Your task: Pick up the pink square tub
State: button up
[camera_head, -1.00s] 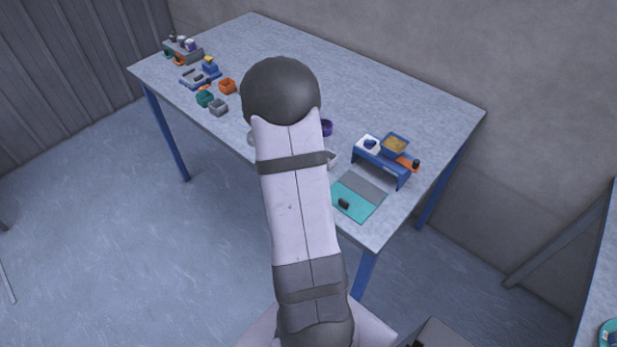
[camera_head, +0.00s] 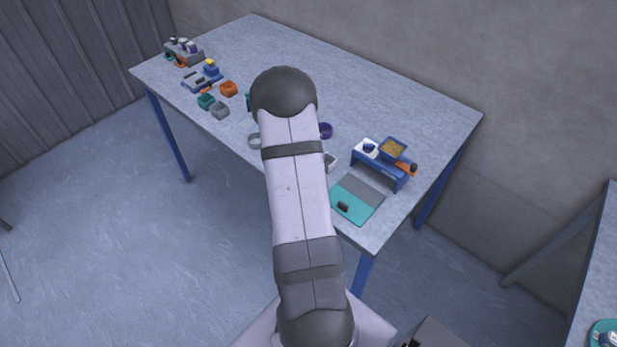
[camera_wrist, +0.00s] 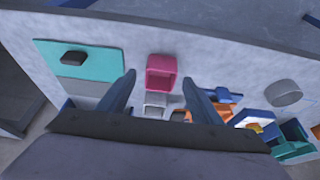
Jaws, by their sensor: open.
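The pink square tub (camera_wrist: 161,72) stands on the table near the middle of the wrist view, its open top showing. My gripper (camera_wrist: 158,80) is open and empty. Its two fingers are well apart, and in the picture the tub appears between and just beyond their tips. I cannot tell the height left between fingers and tub. In the head view my arm hides both the tub and my gripper.
A grey tub (camera_wrist: 155,101) lies close to the pink one. A teal mat (camera_wrist: 100,60) with a dark object (camera_wrist: 73,58) is at left, a grey round thing (camera_wrist: 284,93) at right. A blue stand (camera_head: 383,170) is at the table's right end.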

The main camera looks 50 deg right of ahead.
jog(key=shift+x, duration=0.9)
jog(key=c, duration=1.1)
jog(key=shift+c, duration=0.2)
notch_tip(320, 180, up, 10)
jog(key=b, duration=0.2)
jog(key=s+d+f+m+g+y+p, duration=0.1)
jog(key=s+d+m+g+y, duration=0.3)
jog(key=m, duration=1.4)
jog(key=s+d+p, duration=0.1)
jog(key=s+d, duration=0.3)
jog(key=s, duration=0.2)
jog(key=shift+d+f+p, duration=0.25)
jog(key=shift+f+p, duration=0.1)
